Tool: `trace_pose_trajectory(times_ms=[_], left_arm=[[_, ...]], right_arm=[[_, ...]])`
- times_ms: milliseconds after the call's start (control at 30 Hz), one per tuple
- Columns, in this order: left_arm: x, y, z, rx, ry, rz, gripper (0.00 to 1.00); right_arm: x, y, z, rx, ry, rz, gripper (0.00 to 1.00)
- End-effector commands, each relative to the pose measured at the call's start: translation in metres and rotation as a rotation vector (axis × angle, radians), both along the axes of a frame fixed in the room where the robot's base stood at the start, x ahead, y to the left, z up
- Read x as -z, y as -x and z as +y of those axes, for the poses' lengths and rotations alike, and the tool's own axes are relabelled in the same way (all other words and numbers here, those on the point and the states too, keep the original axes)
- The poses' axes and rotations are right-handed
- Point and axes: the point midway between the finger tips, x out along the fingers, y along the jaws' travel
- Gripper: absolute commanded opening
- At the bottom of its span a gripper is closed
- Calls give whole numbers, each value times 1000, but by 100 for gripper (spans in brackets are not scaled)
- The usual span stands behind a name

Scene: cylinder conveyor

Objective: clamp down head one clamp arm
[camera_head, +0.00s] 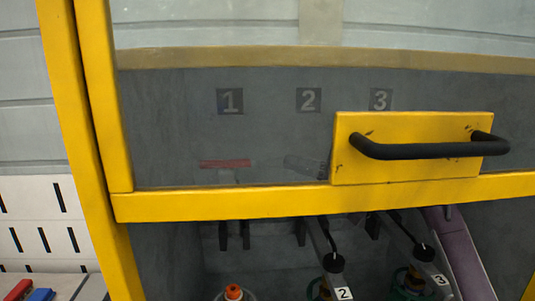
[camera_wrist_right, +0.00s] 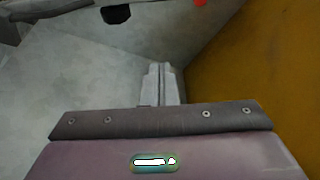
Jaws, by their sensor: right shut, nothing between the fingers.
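Head one lies under the number 1 plate (camera_head: 230,101). Its clamp arm appears raised, with a red bar (camera_head: 225,163) dimly seen through the glass. An orange-topped part (camera_head: 233,292) below has no arm over it. The clamp arms labelled 2 (camera_head: 318,245) and 3 (camera_head: 405,235) slope down toward the front. My purple right arm (camera_head: 465,250) reaches into the cabinet at the right; its fingertips are hidden in the head view. In the right wrist view my right gripper (camera_wrist_right: 158,70) is shut and empty, near a yellow surface. My left gripper is not in view.
A yellow-framed glass door (camera_head: 230,205) with a black handle (camera_head: 430,151) hangs across the cabinet, leaving an opening beneath it. A yellow post (camera_head: 75,120) stands at the left. Red (camera_head: 18,289) and blue (camera_head: 40,294) items lie at the bottom left.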

Motion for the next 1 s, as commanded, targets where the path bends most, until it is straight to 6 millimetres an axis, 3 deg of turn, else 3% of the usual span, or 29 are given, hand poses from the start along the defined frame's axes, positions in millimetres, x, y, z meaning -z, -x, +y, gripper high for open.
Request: trace_pose_trajectory(times_ms=[100, 300, 433, 533, 667, 800, 1000], left_arm=[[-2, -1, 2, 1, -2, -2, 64], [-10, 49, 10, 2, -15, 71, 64], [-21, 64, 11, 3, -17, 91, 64], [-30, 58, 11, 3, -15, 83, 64], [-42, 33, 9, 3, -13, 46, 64], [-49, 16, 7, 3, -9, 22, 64], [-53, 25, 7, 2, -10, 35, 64]], right_arm=[[-8, 1, 16, -26, -1, 26, 0], [-16, -6, 40, -28, -1, 28, 0], [-21, -14, 66, -28, -1, 28, 0], [-25, -20, 87, -28, -1, 29, 0], [-28, -27, 111, -26, -2, 27, 0], [-14, -9, 107, -24, 0, 27, 0], [-6, 5, 106, -24, -1, 26, 0]])
